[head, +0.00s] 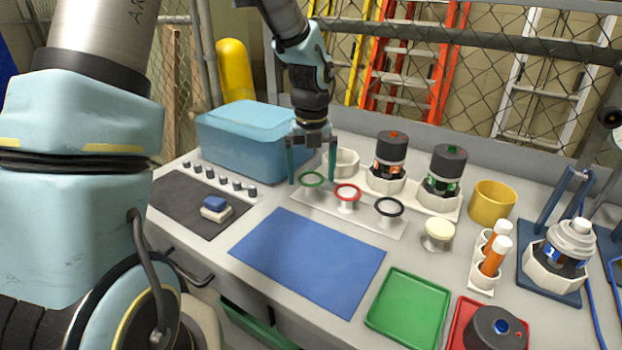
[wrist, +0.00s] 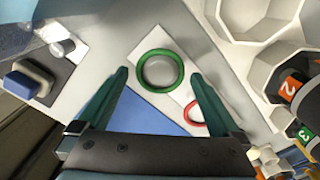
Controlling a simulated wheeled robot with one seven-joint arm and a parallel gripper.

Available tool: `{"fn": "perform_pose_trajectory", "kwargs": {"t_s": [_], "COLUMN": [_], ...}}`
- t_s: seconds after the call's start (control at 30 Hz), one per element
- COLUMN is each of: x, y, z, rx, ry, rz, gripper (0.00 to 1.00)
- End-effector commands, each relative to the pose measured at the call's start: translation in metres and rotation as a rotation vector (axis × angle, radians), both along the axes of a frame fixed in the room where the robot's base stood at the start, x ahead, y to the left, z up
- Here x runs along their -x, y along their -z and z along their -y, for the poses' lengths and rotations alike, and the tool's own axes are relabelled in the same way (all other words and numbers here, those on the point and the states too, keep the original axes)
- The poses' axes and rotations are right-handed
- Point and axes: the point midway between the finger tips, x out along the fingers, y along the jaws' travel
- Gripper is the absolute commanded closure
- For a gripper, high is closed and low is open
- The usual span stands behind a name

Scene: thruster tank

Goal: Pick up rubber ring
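Three rubber rings sit on small white stands in a row on a white strip: a green ring (head: 312,179), a red ring (head: 347,191) and a black ring (head: 389,207). My gripper (head: 311,181) is open above the green ring, with its two dark green fingers apart. In the wrist view, the green ring (wrist: 160,71) lies between and just beyond the fingertips of my gripper (wrist: 160,74), not visibly touched. The red ring (wrist: 193,116) is partly hidden behind the right finger. The black ring is not seen in the wrist view.
A blue translucent bin (head: 247,140) stands left of my gripper. Dark-capped thrusters (head: 389,150) in white holders stand to the right. A blue mat (head: 308,262) lies clear in front. A green tray (head: 408,308) and a yellow cup (head: 491,202) are further right.

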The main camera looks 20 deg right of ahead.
Motion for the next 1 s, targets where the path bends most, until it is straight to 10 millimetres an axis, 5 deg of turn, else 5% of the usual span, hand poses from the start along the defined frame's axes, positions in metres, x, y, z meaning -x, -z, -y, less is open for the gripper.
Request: {"fn": "perform_pose_trajectory", "kwargs": {"t_s": [0.7, 1.0], "x": [-0.0001, -0.0004], "y": [-0.0001, -0.0018], "z": [0.0000, 0.0002], "rx": [0.000, 0.000], "ry": [0.000, 0.000], "rz": [0.000, 0.002], "gripper": [0.79, 0.81]}}
